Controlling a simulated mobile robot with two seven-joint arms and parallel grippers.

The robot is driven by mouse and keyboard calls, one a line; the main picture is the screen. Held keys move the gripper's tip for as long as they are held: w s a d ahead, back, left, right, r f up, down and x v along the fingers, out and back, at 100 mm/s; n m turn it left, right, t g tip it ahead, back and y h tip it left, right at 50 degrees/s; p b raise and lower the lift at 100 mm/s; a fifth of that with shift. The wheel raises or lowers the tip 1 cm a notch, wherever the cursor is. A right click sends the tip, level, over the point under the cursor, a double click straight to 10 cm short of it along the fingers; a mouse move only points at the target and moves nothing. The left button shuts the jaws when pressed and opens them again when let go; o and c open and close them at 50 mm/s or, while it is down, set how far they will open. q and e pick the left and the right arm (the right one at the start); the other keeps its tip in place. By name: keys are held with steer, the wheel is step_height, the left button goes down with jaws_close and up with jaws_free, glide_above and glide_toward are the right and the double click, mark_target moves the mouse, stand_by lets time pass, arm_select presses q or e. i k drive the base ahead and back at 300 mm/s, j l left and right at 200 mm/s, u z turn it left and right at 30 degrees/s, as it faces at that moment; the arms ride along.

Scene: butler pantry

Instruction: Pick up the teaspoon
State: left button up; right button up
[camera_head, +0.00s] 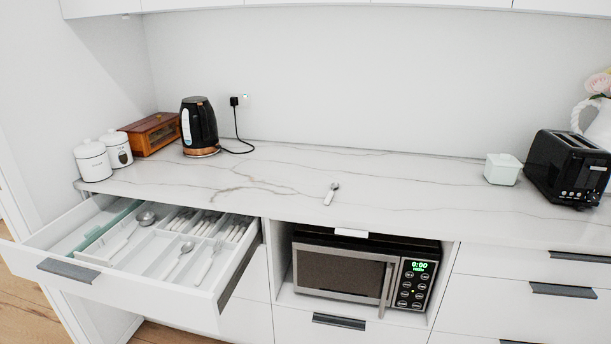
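A small silver teaspoon (331,193) lies alone on the white marble countertop (420,195), near the front edge and above the microwave. Its bowl points to the back and its handle to the front. An open drawer (150,291) at the left holds more cutlery in a divided tray, including a spoon (181,257) in a front compartment and a ladle (147,218) at the left. Neither of my grippers is in the head view.
The open drawer juts out at the left front. A microwave (337,272) sits in a niche under the counter. A kettle (199,128), wooden box (152,134), white canisters (93,161), pale green container (502,169) and toaster (567,167) stand on the counter. Its middle is clear.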

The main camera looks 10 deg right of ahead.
mark_target(334, 185)
steer(key=z, duration=0.55)
steer(key=i+l+z, duration=0.1)
steer(key=i+z, duration=0.55)
steer(key=i, duration=0.2)
